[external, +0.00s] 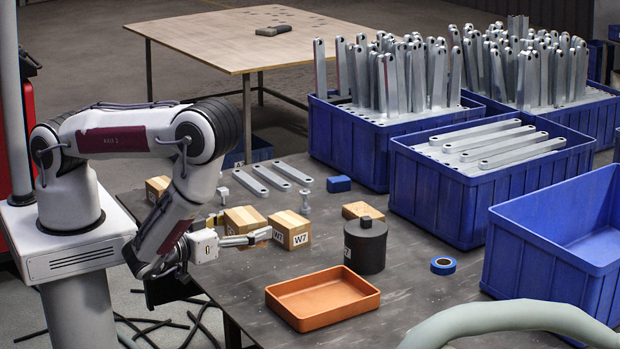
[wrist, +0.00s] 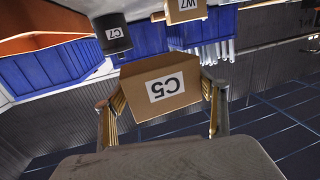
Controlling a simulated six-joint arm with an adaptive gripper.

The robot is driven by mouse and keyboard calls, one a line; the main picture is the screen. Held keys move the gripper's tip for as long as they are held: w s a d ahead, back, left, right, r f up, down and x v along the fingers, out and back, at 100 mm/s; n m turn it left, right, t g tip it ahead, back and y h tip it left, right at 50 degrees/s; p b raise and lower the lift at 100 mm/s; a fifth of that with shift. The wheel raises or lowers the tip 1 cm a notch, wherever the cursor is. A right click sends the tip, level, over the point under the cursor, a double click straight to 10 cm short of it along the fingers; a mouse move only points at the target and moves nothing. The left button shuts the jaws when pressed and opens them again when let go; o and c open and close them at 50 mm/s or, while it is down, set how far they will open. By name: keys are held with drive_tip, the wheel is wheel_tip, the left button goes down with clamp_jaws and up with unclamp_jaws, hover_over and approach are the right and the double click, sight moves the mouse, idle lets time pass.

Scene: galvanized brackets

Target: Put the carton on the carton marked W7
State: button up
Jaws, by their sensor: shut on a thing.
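My gripper (external: 240,228) reaches in level from the left and is shut on a brown carton (external: 244,219). In the wrist view, which shows the scene upside down, this carton (wrist: 166,88) bears a C5 label and sits between both fingers (wrist: 164,108). It appears to be held above the table. The carton marked W7 (external: 291,230) stands on the table just right of the held carton, apart from it as far as I can tell. It also shows at the top edge of the wrist view (wrist: 185,9), partly cut off.
A dark canister (external: 366,248) stands right of W7, with another carton (external: 362,210) behind it. An orange tray (external: 322,297) lies in front. A carton (external: 158,188), metal bars (external: 271,178) and a blue block (external: 339,184) lie behind. Blue crates (external: 478,200) line the right.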

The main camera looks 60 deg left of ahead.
drive_tip(key=shift+w+a+r+n+y, duration=0.15)
drive_tip(key=shift+w+a+n+y, duration=0.2)
drive_tip(key=shift+a, duration=0.3)
drive_tip(key=w+a+r+n+g+y, duration=0.35)
drive_tip(key=w+a+r+y, duration=0.2)
drive_tip(key=w+a, duration=0.5)
drive_tip(key=n+y, duration=0.1)
hover_over(289, 219)
drive_tip(key=shift+r, duration=0.3)
drive_tip(key=shift+f, duration=0.15)
drive_tip(key=shift+f, duration=2.8)
drive_tip(key=shift+f, duration=0.1)
